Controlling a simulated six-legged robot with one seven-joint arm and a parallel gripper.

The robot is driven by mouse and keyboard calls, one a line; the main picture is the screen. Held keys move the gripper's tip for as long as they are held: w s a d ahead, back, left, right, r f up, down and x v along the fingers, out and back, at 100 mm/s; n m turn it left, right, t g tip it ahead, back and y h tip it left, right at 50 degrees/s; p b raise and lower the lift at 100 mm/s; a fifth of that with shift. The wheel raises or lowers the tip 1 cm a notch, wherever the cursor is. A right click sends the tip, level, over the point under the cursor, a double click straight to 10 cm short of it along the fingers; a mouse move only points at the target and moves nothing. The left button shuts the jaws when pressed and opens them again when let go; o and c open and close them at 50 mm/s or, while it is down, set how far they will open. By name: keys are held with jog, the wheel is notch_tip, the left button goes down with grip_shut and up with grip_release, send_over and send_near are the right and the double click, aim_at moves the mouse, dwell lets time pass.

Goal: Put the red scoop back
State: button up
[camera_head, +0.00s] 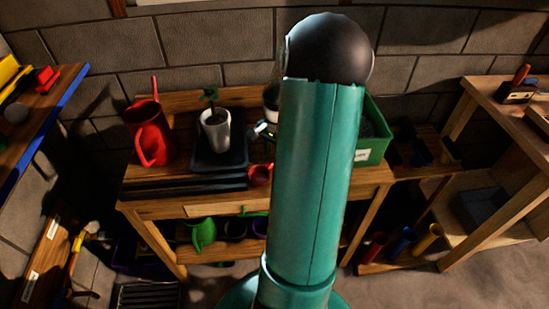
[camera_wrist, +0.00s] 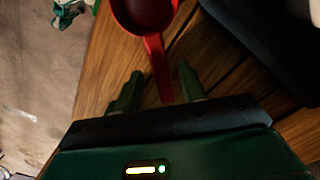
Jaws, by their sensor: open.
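The red scoop (camera_wrist: 146,14) lies on the wooden workbench in the wrist view, its cup at the top and its handle (camera_wrist: 158,65) pointing down the picture. My gripper (camera_wrist: 159,82) is open, with one green finger on each side of the handle; I cannot tell whether either finger touches it. In the head view the scoop (camera_head: 260,174) shows near the front edge of the workbench (camera_head: 185,208), just left of my arm. My gripper is hidden behind my arm there.
A black tray (camera_head: 232,167) with a white potted plant (camera_head: 215,131) stands beside the scoop. A red watering can (camera_head: 152,136) is at the left. A green bin (camera_head: 377,140) with a white label is right of my arm.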

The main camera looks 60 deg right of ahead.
notch_tip(320, 180, up, 9)
jog(key=w+a+r+n+h, duration=0.1)
jog(key=w+a+r+n, duration=0.35)
jog(key=a, duration=0.35)
jog(key=a+r+n+t+h, duration=0.15)
jog(key=a+r+n, duration=0.4)
jog(key=a, duration=0.75)
jog(key=s+a+r+n+t+y, duration=0.1)
jog(key=s+a+r+n+t, duration=0.1)
jog(key=a, duration=0.7)
jog(key=s+a+r+n+t+y, duration=0.1)
jog(key=s+a+r+n+t, duration=0.1)
jog(key=s+a+n, duration=0.3)
jog(key=a+n, duration=0.1)
jog(key=a, duration=0.2)
jog(key=shift+a+r+n, duration=0.15)
jog(key=shift+a+n, duration=0.2)
jog(key=shift+n, duration=0.05)
